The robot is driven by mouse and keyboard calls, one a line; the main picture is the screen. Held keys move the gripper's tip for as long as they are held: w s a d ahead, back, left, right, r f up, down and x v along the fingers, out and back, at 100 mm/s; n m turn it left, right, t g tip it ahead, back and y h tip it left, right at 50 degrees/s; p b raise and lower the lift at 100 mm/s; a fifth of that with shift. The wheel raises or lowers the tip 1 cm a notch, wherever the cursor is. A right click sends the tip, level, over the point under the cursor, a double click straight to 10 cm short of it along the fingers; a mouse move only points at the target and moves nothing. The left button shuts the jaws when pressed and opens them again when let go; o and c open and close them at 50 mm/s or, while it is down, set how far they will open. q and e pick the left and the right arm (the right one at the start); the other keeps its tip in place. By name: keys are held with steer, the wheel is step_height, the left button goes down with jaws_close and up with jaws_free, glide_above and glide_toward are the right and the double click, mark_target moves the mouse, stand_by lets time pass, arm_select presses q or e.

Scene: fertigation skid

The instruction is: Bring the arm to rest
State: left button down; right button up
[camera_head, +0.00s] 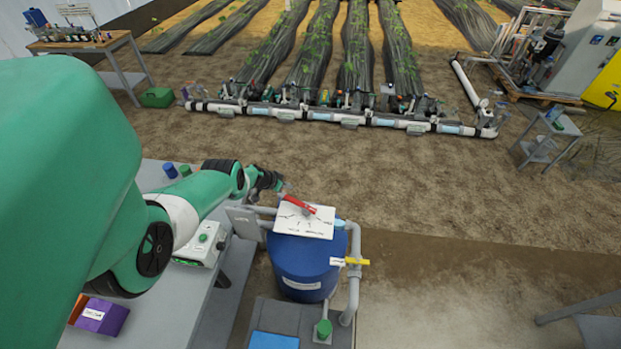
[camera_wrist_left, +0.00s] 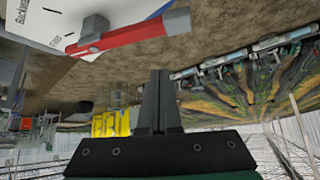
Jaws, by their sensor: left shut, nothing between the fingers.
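My left arm comes in from the left in the head view. Its gripper (camera_head: 278,187) is shut and empty, just up and left of a red lever handle (camera_head: 299,205). In the left wrist view the closed fingers (camera_wrist_left: 158,100) stand together, with a visible gap to the red lever (camera_wrist_left: 125,36). The lever sits over a white marked plate (camera_head: 304,221) on top of a blue barrel (camera_head: 302,268). The plate also shows in the wrist view (camera_wrist_left: 45,22), with printing partly cut off. My right gripper is not in view.
Grey pipes (camera_head: 354,270) with a yellow-handled valve (camera_head: 357,262) run beside the barrel. A grey bench (camera_head: 175,305) below my arm carries a white-and-green box (camera_head: 203,243) and a purple box (camera_head: 103,316). Open soil lies beyond, up to a white pipe manifold (camera_head: 330,116).

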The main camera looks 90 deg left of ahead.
arm_select(q)
steer(key=p+v, duration=0.2)
steer(key=v, duration=0.1)
steer(key=shift+w+r, duration=0.15)
steer(key=shift+w, duration=0.1)
steer(key=shift+s+d+r+p, duration=0.1)
steer(key=shift+s+d+p, duration=0.15)
steer(key=shift+p, duration=0.4)
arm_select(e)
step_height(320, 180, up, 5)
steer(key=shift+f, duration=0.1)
arm_select(q)
steer(key=shift+w, duration=0.1)
